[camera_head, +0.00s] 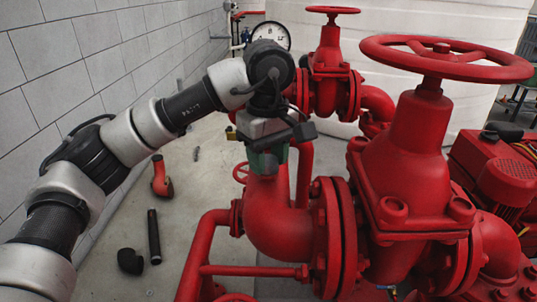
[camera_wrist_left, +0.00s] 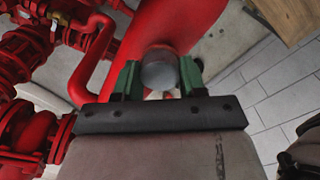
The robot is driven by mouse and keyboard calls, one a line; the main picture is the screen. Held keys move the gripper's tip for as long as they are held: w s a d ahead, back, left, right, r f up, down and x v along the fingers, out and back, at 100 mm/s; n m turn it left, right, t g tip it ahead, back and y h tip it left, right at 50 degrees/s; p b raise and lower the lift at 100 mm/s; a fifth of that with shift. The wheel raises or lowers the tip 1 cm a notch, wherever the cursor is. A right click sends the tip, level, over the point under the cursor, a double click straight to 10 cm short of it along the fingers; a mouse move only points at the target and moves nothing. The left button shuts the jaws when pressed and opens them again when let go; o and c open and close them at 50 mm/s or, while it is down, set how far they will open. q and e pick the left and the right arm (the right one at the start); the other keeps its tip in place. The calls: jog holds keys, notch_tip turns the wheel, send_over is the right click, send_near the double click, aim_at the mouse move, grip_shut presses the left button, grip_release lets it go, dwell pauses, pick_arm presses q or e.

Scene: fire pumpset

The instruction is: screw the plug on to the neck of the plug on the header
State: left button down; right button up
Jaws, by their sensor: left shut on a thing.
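My left gripper (camera_head: 267,160) is above the red pipe elbow of the header (camera_head: 272,215) in the head view, pointing down at it. In the left wrist view its two green fingers (camera_wrist_left: 160,80) are shut on the plug (camera_wrist_left: 160,71), a grey, round-ended piece. Behind the plug is the large red header pipe (camera_wrist_left: 180,22), with a small red rim against the plug, perhaps the neck. I cannot tell whether plug and neck touch or are threaded. In the head view the gripper hides the plug and the neck. My right gripper is in neither view.
A large red valve with a handwheel (camera_head: 447,58) stands right of the gripper. A grey block wall (camera_head: 60,70) bounds the left. A black tube (camera_head: 154,237) and a black elbow (camera_head: 130,261) lie on the floor.

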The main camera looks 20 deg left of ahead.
pick_arm(q)
jog(key=shift+d+m, duration=0.1)
jog(key=shift+m, duration=0.7)
jog(key=m, duration=0.4)
jog(key=shift+m, duration=0.3)
jog(key=m, duration=0.3)
jog(key=shift+m, duration=0.8)
